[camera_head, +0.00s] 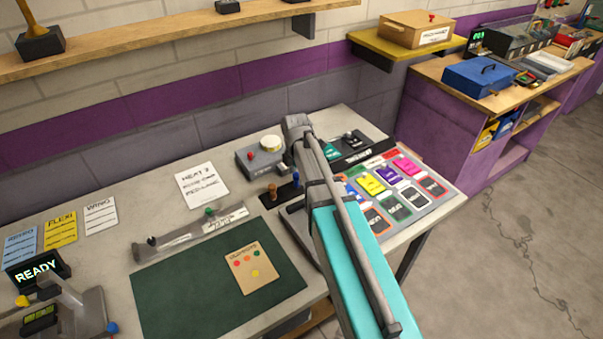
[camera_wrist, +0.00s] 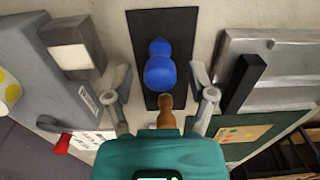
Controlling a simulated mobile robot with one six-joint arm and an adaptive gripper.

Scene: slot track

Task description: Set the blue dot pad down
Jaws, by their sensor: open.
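The blue dot pad (camera_wrist: 160,70) is a rounded blue piece with a small knob. It stands on a black strip (camera_wrist: 144,30) in the wrist view. My gripper (camera_wrist: 158,90) is open, with one finger on each side of the pad and gaps showing between fingers and pad. A brown wooden piece (camera_wrist: 165,112) stands on the same strip, nearer my gripper's body and partly hidden by it. In the head view the brown piece (camera_head: 272,191) shows left of my arm, which hides most of my gripper.
A grey box with a red button (camera_head: 259,160) stands behind the strip. A green mat (camera_head: 190,292) with a brown dotted card (camera_head: 250,269) lies in front. A metal rail (camera_head: 190,236) lies left. Coloured cards (camera_head: 396,206) fill the right side.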

